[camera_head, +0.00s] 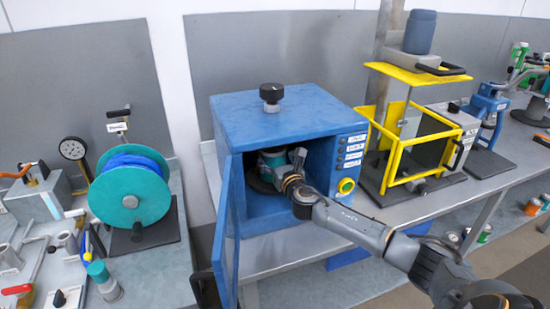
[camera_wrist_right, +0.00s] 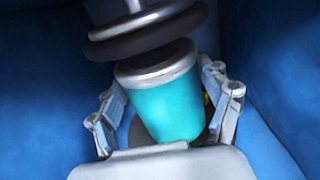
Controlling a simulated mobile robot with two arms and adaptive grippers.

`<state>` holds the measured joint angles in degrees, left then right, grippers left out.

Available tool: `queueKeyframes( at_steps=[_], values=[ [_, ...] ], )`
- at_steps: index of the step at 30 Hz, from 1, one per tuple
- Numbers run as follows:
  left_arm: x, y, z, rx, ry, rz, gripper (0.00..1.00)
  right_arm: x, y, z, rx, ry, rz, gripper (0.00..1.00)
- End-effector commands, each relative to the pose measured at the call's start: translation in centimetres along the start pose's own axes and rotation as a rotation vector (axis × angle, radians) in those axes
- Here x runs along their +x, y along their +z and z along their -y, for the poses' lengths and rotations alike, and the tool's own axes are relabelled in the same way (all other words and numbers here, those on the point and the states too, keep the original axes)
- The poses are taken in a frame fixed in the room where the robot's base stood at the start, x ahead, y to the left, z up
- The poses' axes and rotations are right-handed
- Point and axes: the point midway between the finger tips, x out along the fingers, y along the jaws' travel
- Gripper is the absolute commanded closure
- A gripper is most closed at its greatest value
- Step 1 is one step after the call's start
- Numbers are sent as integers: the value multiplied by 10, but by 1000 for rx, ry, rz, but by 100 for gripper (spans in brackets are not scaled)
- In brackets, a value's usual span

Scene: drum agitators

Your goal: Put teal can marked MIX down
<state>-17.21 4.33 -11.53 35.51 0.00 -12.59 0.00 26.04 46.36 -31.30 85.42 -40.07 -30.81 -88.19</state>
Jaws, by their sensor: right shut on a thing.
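The teal can (camera_head: 270,161) is inside the open blue cabinet (camera_head: 290,113). My right gripper (camera_head: 293,166) reaches in through the front opening and is shut on the can. In the right wrist view the can (camera_wrist_right: 168,105) has a grey metal rim and stands between the two fingers of my right gripper (camera_wrist_right: 168,98). A black clamp disc (camera_wrist_right: 148,35) on a metal shaft hangs just above its lid. A dark round plate (camera_head: 262,184) lies below the can; whether they touch is unclear. No MIX marking is readable. My left gripper is not in view.
The cabinet door (camera_head: 228,235) hangs open at the left of the opening. A yellow-framed machine (camera_head: 408,150) stands to the right, and a teal drum reel (camera_head: 130,190) to the left.

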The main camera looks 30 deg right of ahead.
Motion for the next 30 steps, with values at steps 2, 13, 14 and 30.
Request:
queueKeyframes(
  at_steps=[2,13,14,30],
  values=[
    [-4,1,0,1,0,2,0,-1,-3,0,1,0,-3,71],
    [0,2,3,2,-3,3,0,-2,-9,0,0,0,-5,18],
    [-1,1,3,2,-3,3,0,-2,-9,0,0,0,-5,12],
    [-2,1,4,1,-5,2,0,-6,-7,0,-1,1,-5,0]
  ],
)
